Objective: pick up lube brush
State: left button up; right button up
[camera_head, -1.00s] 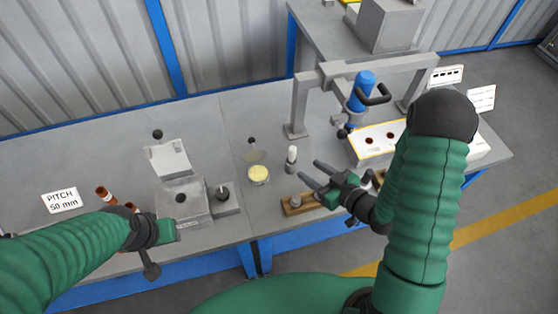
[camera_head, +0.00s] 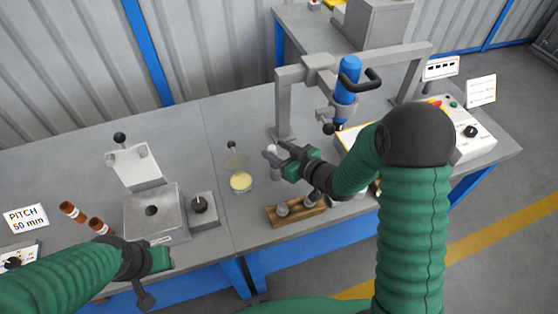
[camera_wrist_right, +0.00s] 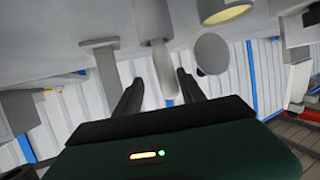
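The lube brush, a small upright pale-handled piece (camera_head: 270,151), stands on the bench just behind the yellow-topped pot (camera_head: 241,181). My right gripper (camera_head: 281,157) reaches it from the right and partly hides it. In the right wrist view the brush (camera_wrist_right: 158,55) shows between the two dark fingers of my right gripper (camera_wrist_right: 159,78). The fingers are apart, with a visible gap on both sides of the brush. My left gripper (camera_head: 160,258) hangs at the bench's front edge at left; its finger opening cannot be made out.
A wooden block with metal pieces (camera_head: 285,214) lies in front of the right gripper. A grey frame with a blue tool (camera_head: 346,80) stands behind it.

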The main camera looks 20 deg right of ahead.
jog(key=shift+w+a+f, duration=0.25)
jog(key=shift+w+f, duration=0.05)
jog(key=shift+w, duration=0.3)
jog(key=shift+w+a+f, duration=0.1)
jog(key=shift+w+a, duration=0.1)
jog(key=shift+a, duration=0.6)
jog(key=shift+a+r, duration=0.15)
jog(key=shift+r, duration=0.05)
jog(key=c, duration=0.5)
jog(key=shift+s+d+f, duration=0.1)
jog(key=shift+d+f, duration=0.05)
jog(key=shift+d, duration=0.45)
grip_shut()
jog(key=shift+a, duration=0.1)
jog(key=shift+a, duration=0.2)
